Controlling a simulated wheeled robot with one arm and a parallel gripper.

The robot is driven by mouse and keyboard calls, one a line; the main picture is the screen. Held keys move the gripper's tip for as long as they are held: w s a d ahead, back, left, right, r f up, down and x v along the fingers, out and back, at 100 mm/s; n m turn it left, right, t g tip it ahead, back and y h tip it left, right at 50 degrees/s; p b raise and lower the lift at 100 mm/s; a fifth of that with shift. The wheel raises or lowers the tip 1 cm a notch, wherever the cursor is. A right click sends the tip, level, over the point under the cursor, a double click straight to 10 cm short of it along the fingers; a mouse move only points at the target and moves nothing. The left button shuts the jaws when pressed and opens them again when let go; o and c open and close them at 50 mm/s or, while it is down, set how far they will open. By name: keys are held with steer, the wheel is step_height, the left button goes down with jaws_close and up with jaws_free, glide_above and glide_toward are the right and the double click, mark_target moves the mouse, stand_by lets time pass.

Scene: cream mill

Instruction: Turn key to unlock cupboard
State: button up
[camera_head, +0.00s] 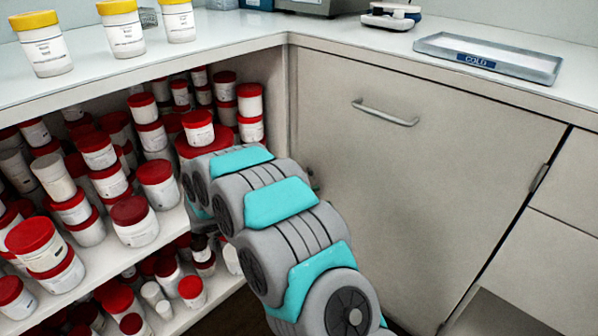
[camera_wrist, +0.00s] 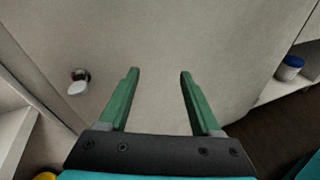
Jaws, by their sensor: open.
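The cupboard door (camera_head: 425,165) is grey-beige, shut, with a bar handle (camera_head: 385,112) near its top. It also fills most of the wrist view (camera_wrist: 215,45). A small metal key (camera_wrist: 79,84) with a pale, rounded head sticks out of a dark round lock in the door. My gripper (camera_wrist: 159,72) is open and empty, its two green fingers pointing at the door. The key is to the left of both fingers, apart from them. In the head view my arm hides the gripper; a small dark bit by the door's left edge may be the lock.
Open shelves (camera_head: 165,225) packed with red-lidded jars lie left of the door, close to my arm. Yellow-lidded jars (camera_head: 45,45) and a metal tray (camera_head: 490,57) marked COLD stand on the counter (camera_head: 330,32). Drawers (camera_head: 565,185) are at the right.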

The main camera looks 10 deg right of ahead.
steer(key=w+a+f+n+t+p, duration=0.2)
steer(key=w+a+n+t, duration=0.35)
steer(key=w+a, duration=0.3)
steer(key=x, duration=0.7)
steer(key=shift+s+p, duration=0.35)
steer(key=shift+p, duration=0.1)
steer(key=shift+d+f, duration=0.1)
steer(key=shift+d, duration=0.05)
jaws_close()
